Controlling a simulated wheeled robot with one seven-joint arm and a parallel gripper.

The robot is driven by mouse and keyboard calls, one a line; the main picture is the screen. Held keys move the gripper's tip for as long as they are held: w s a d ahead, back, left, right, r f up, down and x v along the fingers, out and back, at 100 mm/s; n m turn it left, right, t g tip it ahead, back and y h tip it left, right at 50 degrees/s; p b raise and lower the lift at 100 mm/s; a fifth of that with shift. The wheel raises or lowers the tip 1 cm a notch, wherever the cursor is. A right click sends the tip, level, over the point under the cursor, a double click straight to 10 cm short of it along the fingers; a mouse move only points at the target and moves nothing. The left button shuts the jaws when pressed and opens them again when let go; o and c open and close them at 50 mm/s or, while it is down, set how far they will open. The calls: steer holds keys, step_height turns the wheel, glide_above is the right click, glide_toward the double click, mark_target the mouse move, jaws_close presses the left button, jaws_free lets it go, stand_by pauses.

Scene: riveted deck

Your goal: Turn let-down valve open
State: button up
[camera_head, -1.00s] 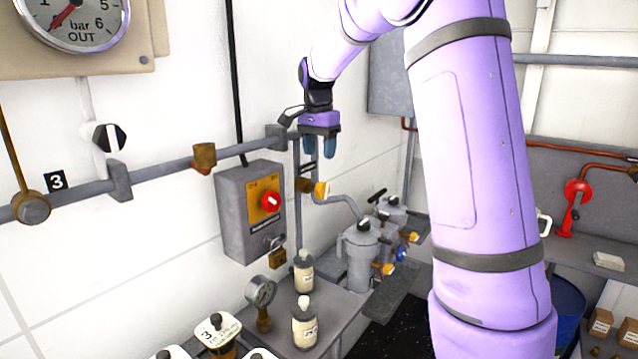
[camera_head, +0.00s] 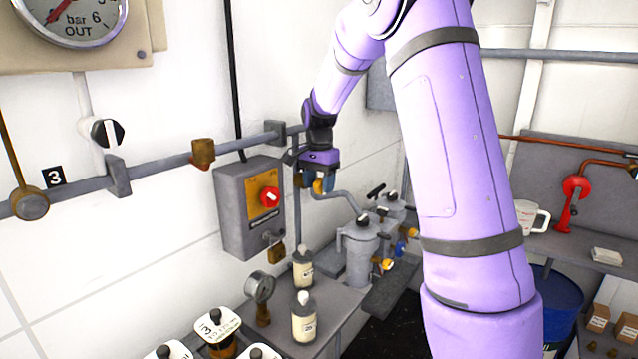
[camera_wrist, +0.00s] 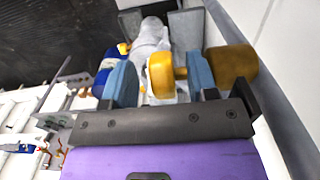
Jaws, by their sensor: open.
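A valve on the wall pipe has a brass body (camera_wrist: 230,66) and a round yellow knob (camera_wrist: 160,75); no label on it can be read. The right finger lies between the knob and the brass body. A gap shows between the left finger and the knob. Contact on the right side cannot be told.
A grey switch box (camera_head: 238,212) with a red knob (camera_head: 269,197) is on the wall left of my gripper. Grey canisters (camera_head: 360,245) stand below right. Two bottles (camera_head: 304,318) and a gauge (camera_head: 260,287) stand on the bench below. The wall pipe (camera_head: 155,171) runs left.

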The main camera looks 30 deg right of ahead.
steer(key=c, duration=0.9)
steer(key=shift+a+f+h, duration=0.15)
steer(key=shift+a+h, duration=0.05)
steer(key=shift+h, duration=0.5)
steer(key=shift+f+t+h, duration=0.1)
steer(key=shift+t+h, duration=0.4)
steer(key=shift+h, duration=0.2)
steer(key=o, duration=0.9)
